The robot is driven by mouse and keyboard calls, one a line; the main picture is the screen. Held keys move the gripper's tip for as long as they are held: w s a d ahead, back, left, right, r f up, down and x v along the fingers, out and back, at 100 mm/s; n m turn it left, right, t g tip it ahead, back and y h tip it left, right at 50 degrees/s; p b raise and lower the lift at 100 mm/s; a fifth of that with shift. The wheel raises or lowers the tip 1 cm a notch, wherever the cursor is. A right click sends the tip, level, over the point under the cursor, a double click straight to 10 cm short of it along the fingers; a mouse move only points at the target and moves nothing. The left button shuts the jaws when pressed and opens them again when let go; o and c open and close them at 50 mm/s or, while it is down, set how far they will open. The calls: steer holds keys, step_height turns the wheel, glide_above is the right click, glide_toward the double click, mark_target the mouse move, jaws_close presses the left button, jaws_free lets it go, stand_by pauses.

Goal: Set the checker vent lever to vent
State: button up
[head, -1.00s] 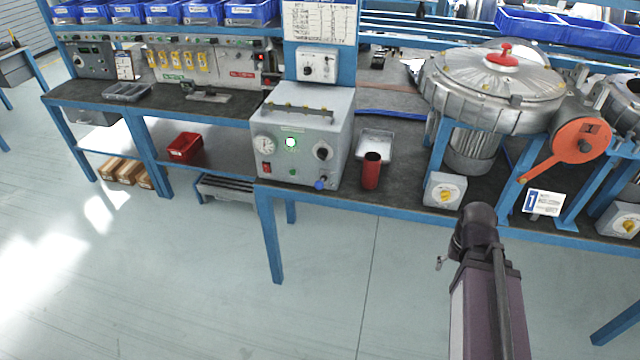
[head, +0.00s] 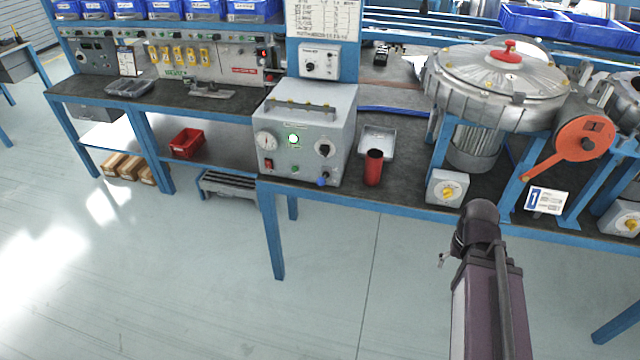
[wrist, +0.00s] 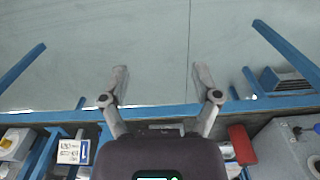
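The checker (head: 303,131) is a grey box on the bench, with a round gauge at left, a lit green lamp, a red switch and a black knob. A small blue lever (head: 322,181) sticks out low at its front right corner; I take it for the vent lever, but its setting is too small to read. In the wrist view the checker (wrist: 283,150) shows at the lower right. My gripper (wrist: 160,78) is open and empty, its fingers well apart, over the floor in front of the bench. It touches nothing. The head view shows my arm but not clearly its fingers.
A red cup (head: 373,168) stands right of the checker, before a pale tray (head: 378,142). Further right are a yellow-knobbed switch box (head: 447,187), a large blower (head: 497,85) and an orange disc with an arm (head: 583,138). The floor before the bench is clear.

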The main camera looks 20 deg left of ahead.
steer(key=shift+f, duration=0.1)
steer(key=w+a+f+m+t+h+b, duration=0.2)
steer(key=w+a+f+h+b, duration=0.25)
steer(key=w+b, duration=0.25)
steer(key=m+t+y+b, duration=0.1)
steer(key=m+t+b, duration=0.1)
steer(key=t+b, duration=1.45)
glide_toward(319, 184)
steer(key=s, duration=0.2)
steer(key=shift+s+a+r+g+b, duration=0.15)
steer(key=shift+a+r+g+b, duration=0.15)
steer(key=shift+a+g, duration=0.15)
steer(key=shift+d, duration=0.1)
steer(key=w+d, duration=0.1)
steer(key=w, duration=0.8)
steer(key=w+d, duration=0.1)
steer(key=w, duration=0.3)
steer(key=shift+w+d, duration=0.3)
steer(key=shift+d, duration=0.1)
